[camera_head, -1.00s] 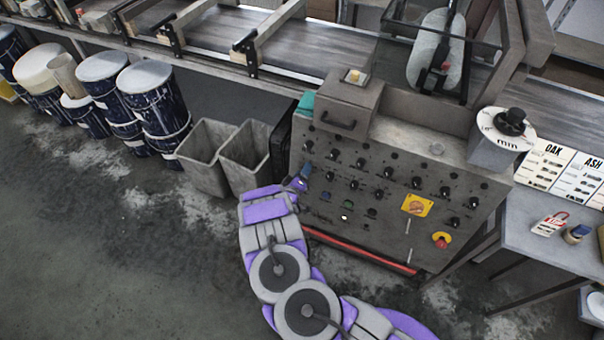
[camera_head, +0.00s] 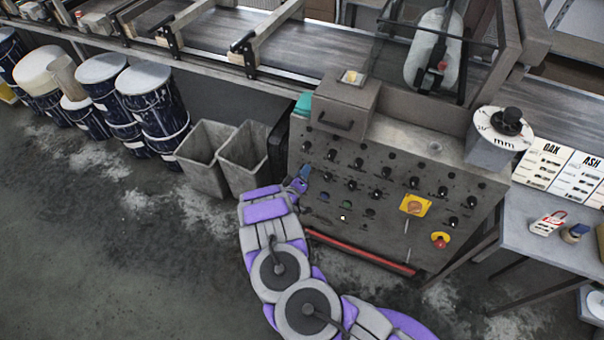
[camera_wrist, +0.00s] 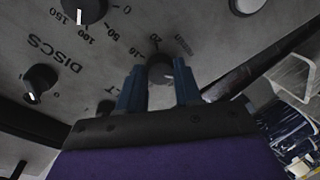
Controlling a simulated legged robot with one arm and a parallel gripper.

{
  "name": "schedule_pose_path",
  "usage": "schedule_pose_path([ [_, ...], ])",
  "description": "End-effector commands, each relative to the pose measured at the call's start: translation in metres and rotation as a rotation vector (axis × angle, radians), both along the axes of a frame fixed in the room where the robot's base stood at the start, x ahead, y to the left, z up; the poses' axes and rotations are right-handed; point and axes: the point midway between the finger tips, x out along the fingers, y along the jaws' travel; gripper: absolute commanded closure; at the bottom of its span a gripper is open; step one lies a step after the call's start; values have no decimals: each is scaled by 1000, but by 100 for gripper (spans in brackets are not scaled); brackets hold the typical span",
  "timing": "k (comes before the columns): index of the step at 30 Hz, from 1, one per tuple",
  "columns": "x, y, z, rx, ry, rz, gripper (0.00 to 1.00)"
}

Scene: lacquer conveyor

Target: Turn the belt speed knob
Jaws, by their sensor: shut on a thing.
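The control panel (camera_head: 390,215) is a grey metal cabinet with rows of black knobs. My gripper (camera_head: 304,172), with blue fingers, is at the panel's left edge in the head view. In the wrist view my gripper (camera_wrist: 160,82) has one finger on each side of a dark round knob (camera_wrist: 160,68) and is shut on it. The knob's lower part is hidden between the fingers. Small numbers are printed around it, and the label beside it is mostly covered, so I cannot read which knob it is.
Close by in the wrist view are a knob (camera_wrist: 84,10) with a scale up to 150 near the word DISCS, and another black knob (camera_wrist: 40,80). A red emergency button (camera_head: 440,240) is lower right on the panel. Grey bins (camera_head: 205,160) stand left of the panel.

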Motion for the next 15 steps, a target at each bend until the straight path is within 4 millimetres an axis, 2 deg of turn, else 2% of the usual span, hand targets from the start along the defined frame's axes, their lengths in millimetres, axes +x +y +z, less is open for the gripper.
schedule_pose_path([
  [8,0,5,0,146,-52,-16,96],
  [15,0,6,-1,350,-124,-54,96],
])
